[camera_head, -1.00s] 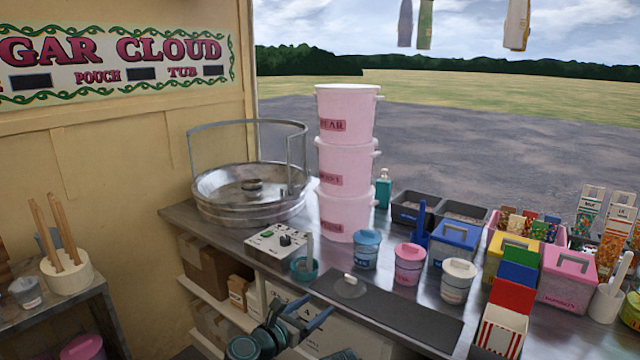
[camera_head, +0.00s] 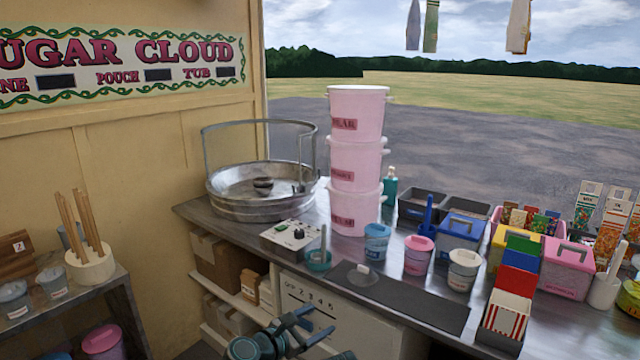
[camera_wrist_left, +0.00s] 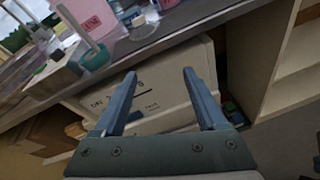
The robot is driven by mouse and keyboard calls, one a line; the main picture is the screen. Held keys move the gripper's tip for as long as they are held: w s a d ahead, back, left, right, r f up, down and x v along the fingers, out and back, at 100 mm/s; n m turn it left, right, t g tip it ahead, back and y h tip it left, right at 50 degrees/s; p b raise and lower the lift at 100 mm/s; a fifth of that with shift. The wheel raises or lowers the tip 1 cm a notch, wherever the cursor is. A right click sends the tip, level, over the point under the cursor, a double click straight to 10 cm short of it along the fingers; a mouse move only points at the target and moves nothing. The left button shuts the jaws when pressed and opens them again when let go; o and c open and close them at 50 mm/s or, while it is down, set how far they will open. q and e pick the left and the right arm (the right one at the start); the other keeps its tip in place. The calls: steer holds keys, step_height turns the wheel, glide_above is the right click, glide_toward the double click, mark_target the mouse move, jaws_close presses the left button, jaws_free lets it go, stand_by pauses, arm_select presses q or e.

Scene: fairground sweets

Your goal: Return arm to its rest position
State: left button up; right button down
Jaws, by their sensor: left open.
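My left gripper (camera_head: 318,324) is at the bottom of the head view, in front of the counter and below its edge. Its two blue-grey fingers are apart with nothing between them. In the left wrist view the same open fingers (camera_wrist_left: 159,76) point at a white panel (camera_wrist_left: 150,90) under the counter, with a gap between them. My right gripper is not clearly visible; only a small teal piece shows at the bottom edge of the head view.
The metal counter (camera_head: 395,270) holds a dark mat (camera_head: 410,300), a teal cup (camera_head: 319,260), a control box (camera_head: 290,236), a round metal pan (camera_head: 250,207), stacked pink tubs (camera_head: 358,165) and several small lidded tubs. A shelf with boxes (camera_head: 225,264) is below. A side table (camera_head: 100,289) stands left.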

arm_select(q)
steer(key=s+a+f+m+g+y, duration=0.4)
steer(key=s+f+m+g, duration=0.15)
steer(key=f+m, duration=0.6)
steer(key=s+a+f+m+g+y, duration=0.2)
steer(key=s+a+m+g+y, duration=0.15)
steer(key=a+m, duration=0.25)
steer(key=s+a+f+m+g+y, duration=0.2)
steer(key=s+a+f+m, duration=0.15)
steer(key=a+m, duration=0.3)
steer(key=s+d+r+m+y, duration=0.15)
steer(key=s+d+m, duration=0.35)
steer(key=d, duration=0.6)
step_height(320, 180, up, 16)
steer(key=s+n+p, duration=0.1)
steer(key=p, duration=1.5)
steer(key=shift+s+d+g, duration=0.25)
steer(key=shift+g, duration=0.05)
steer(key=shift+f, duration=0.15)
